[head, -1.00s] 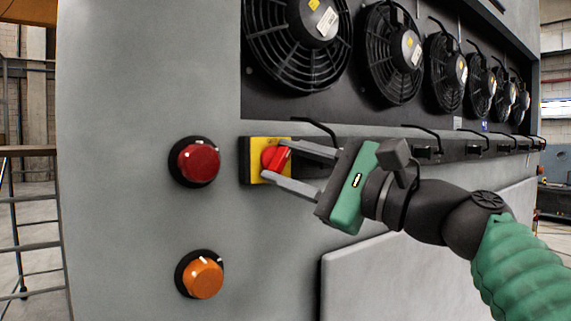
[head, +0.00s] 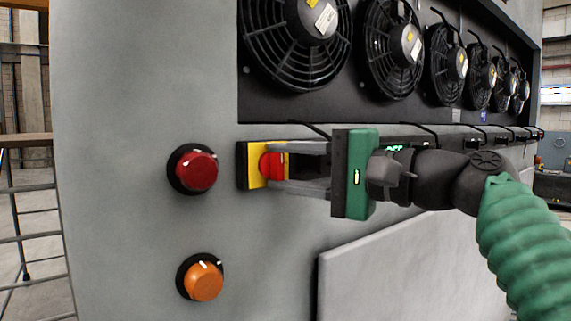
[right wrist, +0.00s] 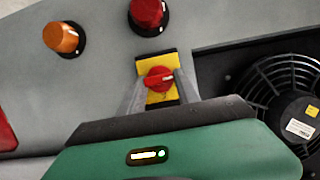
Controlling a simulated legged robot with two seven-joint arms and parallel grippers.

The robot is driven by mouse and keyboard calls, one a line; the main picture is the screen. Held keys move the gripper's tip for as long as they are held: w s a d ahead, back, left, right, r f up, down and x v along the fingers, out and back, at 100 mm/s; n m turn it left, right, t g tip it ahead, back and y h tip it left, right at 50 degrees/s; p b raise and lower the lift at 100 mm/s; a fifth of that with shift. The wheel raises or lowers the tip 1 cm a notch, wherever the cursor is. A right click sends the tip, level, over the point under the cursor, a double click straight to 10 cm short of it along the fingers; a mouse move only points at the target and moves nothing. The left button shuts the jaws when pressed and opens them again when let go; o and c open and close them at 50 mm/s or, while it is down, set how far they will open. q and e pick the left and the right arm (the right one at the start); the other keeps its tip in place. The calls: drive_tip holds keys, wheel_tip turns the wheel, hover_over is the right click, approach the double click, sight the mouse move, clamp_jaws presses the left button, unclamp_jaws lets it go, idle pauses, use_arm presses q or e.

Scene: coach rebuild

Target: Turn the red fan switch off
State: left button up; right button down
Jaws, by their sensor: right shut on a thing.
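The red fan switch (head: 271,166) is a red rotary handle on a yellow plate (head: 254,178) on the grey cabinet front. In the right wrist view the red handle (right wrist: 158,79) sits between my two fingers, over the yellow plate (right wrist: 143,68). My right gripper (head: 284,167) comes in from the right and is shut on the red handle. It also shows in the right wrist view (right wrist: 159,86), one finger on each side of the handle. The fingers hide part of the switch in the head view. My left gripper is not in view.
A dark red knob (head: 196,171) is left of the switch, and an orange knob (head: 204,282) is below it. A row of black fans (head: 295,40) runs along the recess above. Thin black handles line the ledge beneath the fans. A raised grey panel (head: 410,265) is at lower right.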

drive_tip(key=shift+f, duration=0.4)
drive_tip(key=c, duration=1.3)
unclamp_jaws()
drive_tip(key=o, duration=0.4)
drive_tip(key=shift+s+r, duration=0.15)
drive_tip(key=shift+s, duration=0.05)
drive_tip(key=shift+s+d+r, duration=0.1)
drive_tip(key=shift+r, duration=0.05)
drive_tip(key=shift+d, duration=0.25)
drive_tip(key=b+v, duration=0.4)
drive_tip(key=v, duration=1.2)
drive_tip(key=shift+d, duration=0.35)
